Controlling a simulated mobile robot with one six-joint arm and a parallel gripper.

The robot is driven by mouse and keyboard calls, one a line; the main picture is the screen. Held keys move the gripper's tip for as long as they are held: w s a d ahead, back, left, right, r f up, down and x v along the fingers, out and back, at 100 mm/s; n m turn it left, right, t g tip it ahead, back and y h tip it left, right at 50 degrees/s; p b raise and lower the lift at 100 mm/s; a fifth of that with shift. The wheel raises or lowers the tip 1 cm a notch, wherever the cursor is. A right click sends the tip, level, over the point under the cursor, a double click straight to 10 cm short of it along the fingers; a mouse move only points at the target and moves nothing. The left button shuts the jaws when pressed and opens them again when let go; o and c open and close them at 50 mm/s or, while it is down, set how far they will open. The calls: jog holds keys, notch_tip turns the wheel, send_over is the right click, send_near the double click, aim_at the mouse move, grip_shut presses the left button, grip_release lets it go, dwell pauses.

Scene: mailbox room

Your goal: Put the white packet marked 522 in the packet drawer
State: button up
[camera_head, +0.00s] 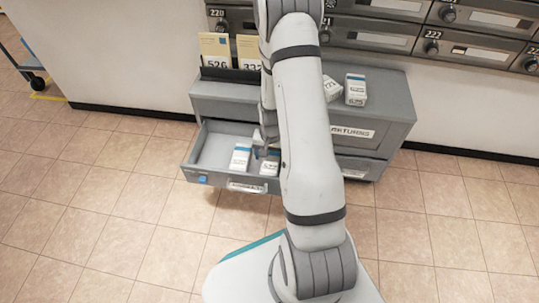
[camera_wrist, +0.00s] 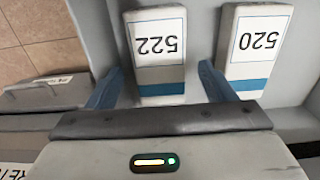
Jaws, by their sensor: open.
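The white packet marked 522 (camera_wrist: 158,50) lies in the open packet drawer (camera_head: 207,157), its number upside down in the wrist view. It has a blue band at its near end. In the head view it appears to be the right packet (camera_head: 269,168), partly hidden by my arm. My gripper (camera_wrist: 158,88) is open, with one blue finger on each side of the packet's near end. In the head view my gripper (camera_head: 264,148) is low over the drawer. I cannot tell whether the fingers touch the packet.
A white packet marked 520 (camera_wrist: 252,48) lies beside it in the drawer, also visible in the head view (camera_head: 240,157). A packet marked 625 (camera_head: 355,90) and another packet (camera_head: 332,88) sit on the grey cabinet top (camera_head: 388,92). Number cards (camera_head: 215,50) stand at its back left.

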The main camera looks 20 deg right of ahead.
jog(key=s+a+r+n+p, duration=0.15)
jog(key=r+p, duration=0.55)
jog(key=r, duration=0.7)
jog(key=s+a+r+n+t+p, duration=0.15)
jog(key=r+p, duration=0.55)
jog(key=r, duration=0.7)
jog(key=s+a+r+p, duration=0.1)
jog(key=a+r+p, duration=0.2)
jog(key=r+p, duration=0.75)
jog(key=s+a+r+n+p, duration=0.1)
jog(key=s+r+p, duration=0.3)
jog(key=r, duration=0.6)
jog(key=s+a+r+n+p, duration=0.1)
jog(key=s+r+p, duration=0.3)
jog(key=r, duration=0.7)
jog(key=s+a+r+n+t+p, duration=0.1)
jog(key=s+r+p, duration=0.3)
jog(key=r, duration=0.7)
jog(key=shift+s+a+r+n+p, duration=0.2)
jog(key=shift+s+a+n+p, duration=0.15)
jog(key=shift+a+p, duration=0.45)
jog(key=shift+a, duration=0.1)
jog(key=shift+c, duration=0.3)
